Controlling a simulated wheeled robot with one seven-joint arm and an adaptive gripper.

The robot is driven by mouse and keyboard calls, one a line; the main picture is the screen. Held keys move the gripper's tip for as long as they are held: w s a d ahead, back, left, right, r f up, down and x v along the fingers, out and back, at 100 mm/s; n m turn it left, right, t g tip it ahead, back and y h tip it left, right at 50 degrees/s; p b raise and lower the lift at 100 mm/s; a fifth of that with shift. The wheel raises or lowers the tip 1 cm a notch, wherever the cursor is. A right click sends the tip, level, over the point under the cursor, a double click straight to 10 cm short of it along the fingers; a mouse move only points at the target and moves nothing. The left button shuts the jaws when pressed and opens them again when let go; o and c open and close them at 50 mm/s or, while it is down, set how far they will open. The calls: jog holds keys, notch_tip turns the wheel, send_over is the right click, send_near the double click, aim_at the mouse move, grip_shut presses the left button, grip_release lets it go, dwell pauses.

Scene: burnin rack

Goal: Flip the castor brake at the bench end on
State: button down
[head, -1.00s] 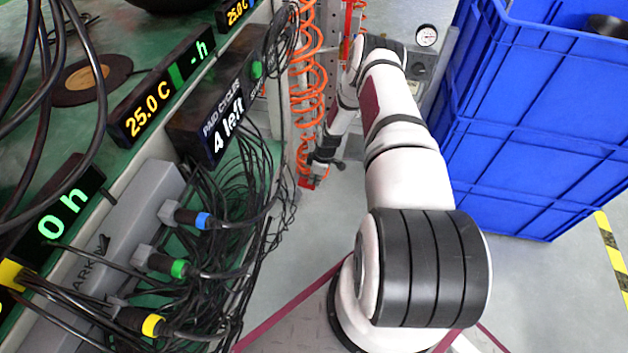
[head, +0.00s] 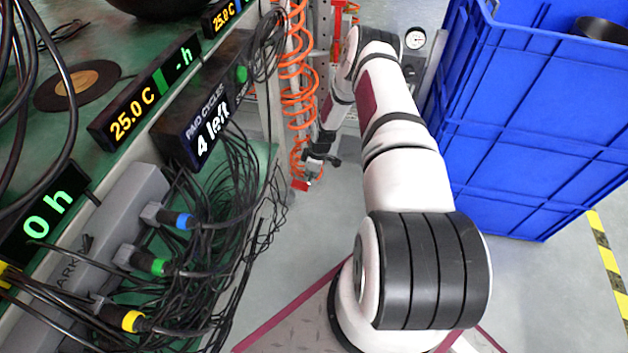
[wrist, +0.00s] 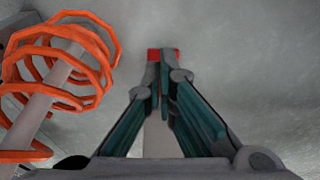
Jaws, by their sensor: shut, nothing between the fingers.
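A small red piece (head: 300,184), which looks like the castor brake pedal, sits low by the floor at the far bench end. It also shows in the wrist view (wrist: 168,54), just beyond my fingertips. My gripper (head: 312,165) is down beside the bench end, close to the red piece. In the wrist view my gripper (wrist: 163,72) has its fingers together with nothing between them. The fingertips overlap the near edge of the red piece; I cannot tell whether they touch it. The castor wheel is hidden.
Orange coiled hose (head: 297,75) hangs at the bench end and lies close left of my gripper in the wrist view (wrist: 60,85). Black cables (head: 225,200) hang off the bench edge. A large blue crate (head: 540,130) stands right. Grey floor between is clear.

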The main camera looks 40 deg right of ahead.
jog(key=s+d+r+p, duration=0.4)
jog(key=s+r, duration=0.1)
jog(key=r, duration=0.3)
jog(key=shift+r, duration=0.25)
